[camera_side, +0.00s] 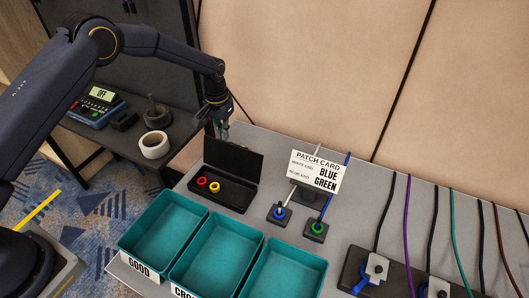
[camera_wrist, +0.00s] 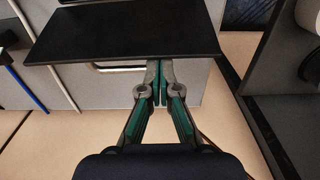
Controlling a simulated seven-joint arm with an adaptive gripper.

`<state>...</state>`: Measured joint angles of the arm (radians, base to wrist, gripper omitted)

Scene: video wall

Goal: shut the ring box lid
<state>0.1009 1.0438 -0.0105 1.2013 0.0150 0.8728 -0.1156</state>
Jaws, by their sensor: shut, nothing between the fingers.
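The black ring box (camera_side: 238,201) sits on the grey table behind the teal trays, with a red ring (camera_side: 201,182) and a yellow ring (camera_side: 214,187) in it. Its lid (camera_side: 235,158) is open and stands up at the back of the box. My gripper (camera_side: 221,136) is at the lid's top edge, toward its left end, with the fingertips partly hidden by the lid. In the wrist view my shut, empty fingers (camera_wrist: 159,92) are close to the edge of a dark flat panel, which looks like the lid (camera_wrist: 125,33). I cannot tell whether they touch it.
Teal trays (camera_side: 215,250) stand in front of the box. A patch card (camera_side: 318,171) and two small plug blocks with a blue ring (camera_side: 279,213) and a green ring (camera_side: 317,228) are to the right. A side table with a meter (camera_side: 98,103) and tape roll (camera_side: 154,145) is left.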

